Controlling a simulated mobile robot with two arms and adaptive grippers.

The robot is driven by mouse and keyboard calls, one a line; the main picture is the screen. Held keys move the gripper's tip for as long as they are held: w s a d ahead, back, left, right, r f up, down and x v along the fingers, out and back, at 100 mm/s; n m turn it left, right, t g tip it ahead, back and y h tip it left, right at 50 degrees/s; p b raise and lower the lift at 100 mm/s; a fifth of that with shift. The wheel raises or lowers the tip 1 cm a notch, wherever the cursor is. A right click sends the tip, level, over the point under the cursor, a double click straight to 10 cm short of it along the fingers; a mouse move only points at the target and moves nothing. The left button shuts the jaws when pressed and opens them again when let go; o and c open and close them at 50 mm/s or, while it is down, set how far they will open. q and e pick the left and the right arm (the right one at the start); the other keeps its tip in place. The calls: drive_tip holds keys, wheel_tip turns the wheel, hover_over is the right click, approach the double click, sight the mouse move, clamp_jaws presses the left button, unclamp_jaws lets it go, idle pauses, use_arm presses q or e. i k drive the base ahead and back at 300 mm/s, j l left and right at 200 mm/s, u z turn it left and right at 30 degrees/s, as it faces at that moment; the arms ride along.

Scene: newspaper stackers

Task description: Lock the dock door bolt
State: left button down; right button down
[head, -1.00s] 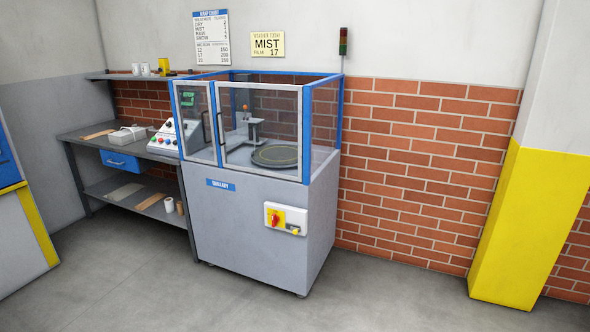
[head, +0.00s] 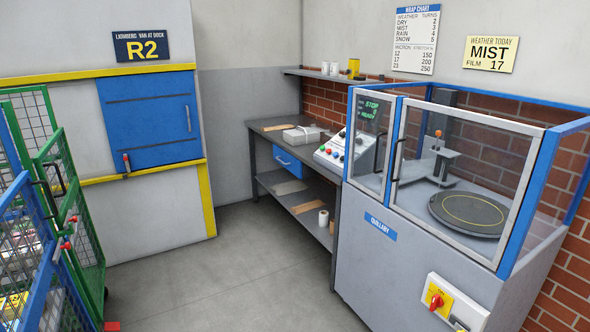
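The blue dock door (head: 148,118) is set in the grey wall at the left of the head view, under the "R2" sign (head: 142,48). It looks closed. It has a pale vertical handle (head: 188,118) on its right side. A small red-tipped bolt or lever (head: 126,163) shows at its lower left edge; it is too small to tell whether it is locked. Neither of my grippers is in view.
Green and blue wire cages (head: 75,215) stand at the left, partly in front of the door's wall. The workbench (head: 268,136) and the wrapping machine (head: 400,240) stand at the right. The grey floor (head: 225,270) between them is clear.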

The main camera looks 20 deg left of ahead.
sight(125, 157)
drive_tip(key=i+j+u, duration=0.2)
drive_tip(key=i+u, duration=0.15)
drive_tip(key=i, duration=0.15)
drive_tip(key=i+u, duration=0.35)
drive_tip(key=i, duration=0.15)
drive_tip(key=i+u, duration=0.35)
drive_tip(key=i, duration=0.15)
drive_tip(key=i+u, duration=0.2)
drive_tip(key=i, duration=1)
drive_tip(key=i+l+u, duration=0.2)
drive_tip(key=i, duration=1)
drive_tip(key=i+j, duration=0.4)
drive_tip(key=i, duration=0.2)
drive_tip(key=j+u, duration=0.05)
